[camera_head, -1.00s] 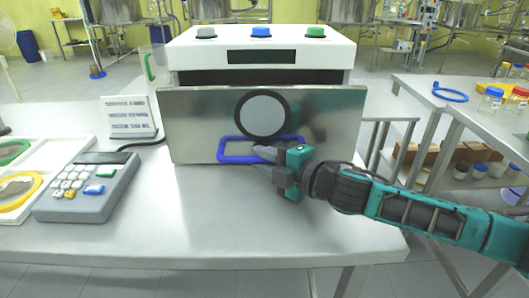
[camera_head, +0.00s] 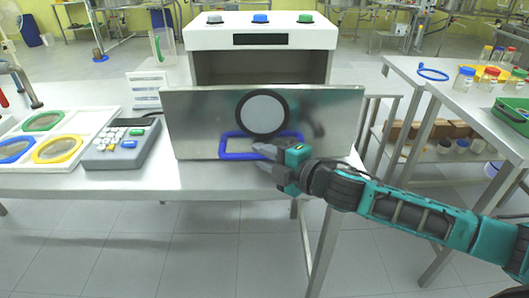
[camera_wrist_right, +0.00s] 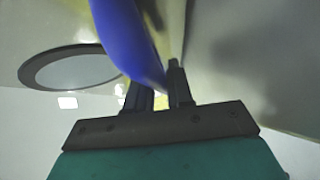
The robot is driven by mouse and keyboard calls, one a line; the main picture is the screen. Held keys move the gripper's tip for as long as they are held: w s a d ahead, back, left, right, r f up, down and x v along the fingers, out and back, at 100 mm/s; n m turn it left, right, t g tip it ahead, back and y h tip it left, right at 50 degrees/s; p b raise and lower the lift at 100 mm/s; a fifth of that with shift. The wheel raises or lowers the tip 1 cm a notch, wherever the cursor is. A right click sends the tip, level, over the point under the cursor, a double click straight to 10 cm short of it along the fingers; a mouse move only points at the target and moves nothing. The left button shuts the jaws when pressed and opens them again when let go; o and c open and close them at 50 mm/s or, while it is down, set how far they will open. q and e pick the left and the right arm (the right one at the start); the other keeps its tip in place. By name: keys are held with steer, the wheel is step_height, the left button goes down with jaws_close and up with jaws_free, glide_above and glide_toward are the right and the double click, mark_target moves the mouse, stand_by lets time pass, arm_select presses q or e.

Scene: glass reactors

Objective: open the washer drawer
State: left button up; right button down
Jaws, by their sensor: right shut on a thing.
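The washer (camera_head: 262,40) is a white box with grey, blue and green knobs on top and a dark display. Its drawer (camera_head: 335,110) has a shiny metal front with a round window and a blue handle (camera_head: 228,156). The front stands out from the body, and a dark opening shows behind its top edge. My right gripper (camera_head: 266,158) is shut on the right part of the handle. The right wrist view shows the blue handle (camera_wrist_right: 125,40) between the fingers (camera_wrist_right: 158,92). My left gripper is not in view.
A grey keypad (camera_head: 122,145) and a white tray with coloured rings (camera_head: 58,148) lie on the table to the left. A side table (camera_head: 480,105) with jars and a blue ring stands at the right. Floor in front is clear.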

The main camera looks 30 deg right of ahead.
steer(key=shift+s+a, duration=0.15)
steer(key=shift+s, duration=0.1)
steer(key=c, duration=1.1)
jaws_free()
steer(key=p+v, duration=0.1)
steer(key=v, duration=1.2)
